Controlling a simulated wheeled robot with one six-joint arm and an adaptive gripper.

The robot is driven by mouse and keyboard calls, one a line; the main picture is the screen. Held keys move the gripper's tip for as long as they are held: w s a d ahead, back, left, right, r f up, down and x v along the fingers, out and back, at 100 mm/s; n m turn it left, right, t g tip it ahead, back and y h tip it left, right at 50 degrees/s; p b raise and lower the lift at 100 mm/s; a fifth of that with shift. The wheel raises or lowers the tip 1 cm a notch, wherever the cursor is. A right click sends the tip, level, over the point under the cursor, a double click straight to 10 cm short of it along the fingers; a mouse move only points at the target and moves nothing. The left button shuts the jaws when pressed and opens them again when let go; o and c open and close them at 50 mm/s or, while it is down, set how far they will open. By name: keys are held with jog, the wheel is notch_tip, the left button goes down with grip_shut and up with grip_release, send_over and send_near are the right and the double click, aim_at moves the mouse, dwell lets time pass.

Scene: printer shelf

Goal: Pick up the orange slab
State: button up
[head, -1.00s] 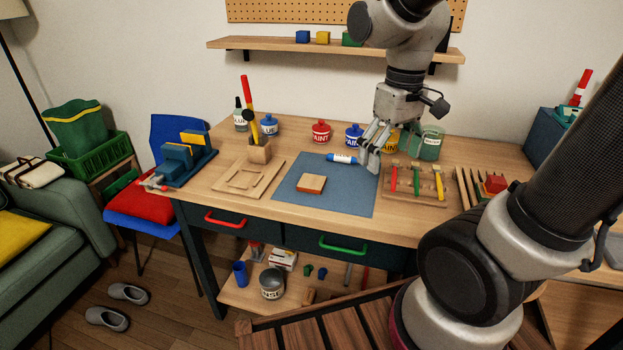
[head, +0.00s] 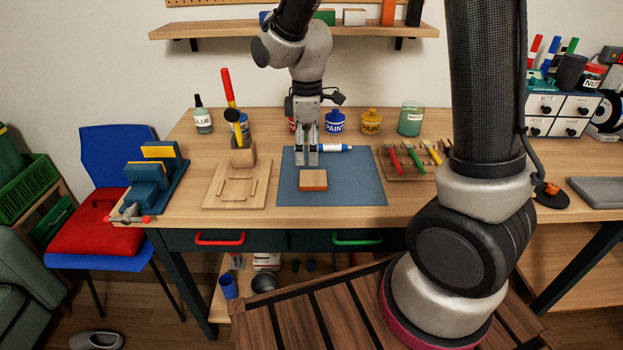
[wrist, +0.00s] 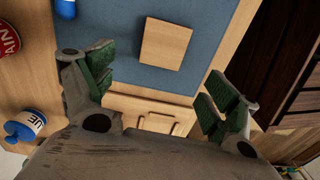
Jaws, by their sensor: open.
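The orange slab (head: 313,182) lies flat on the blue mat (head: 345,190), near the mat's left front part. In the wrist view the slab (wrist: 166,44) shows its wooden-looking top, ahead of the fingers and apart from them. My gripper (head: 306,158) points down above the mat, behind the slab in the head view. In the wrist view my gripper (wrist: 158,95) has its green-padded fingers spread wide, with nothing between them.
A blue-and-white marker (head: 334,148) lies behind the slab, close to my gripper. A wooden tray (head: 236,193) is left of the mat. A rack of coloured tools (head: 410,163) is to the right. The mat's front right is clear.

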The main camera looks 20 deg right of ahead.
aim_at(310, 178)
jog(key=shift+f, duration=0.35)
jog(key=f, duration=0.7)
jog(key=shift+s+d, duration=0.2)
jog(key=shift+s, duration=0.05)
jog(key=c, duration=1.1)
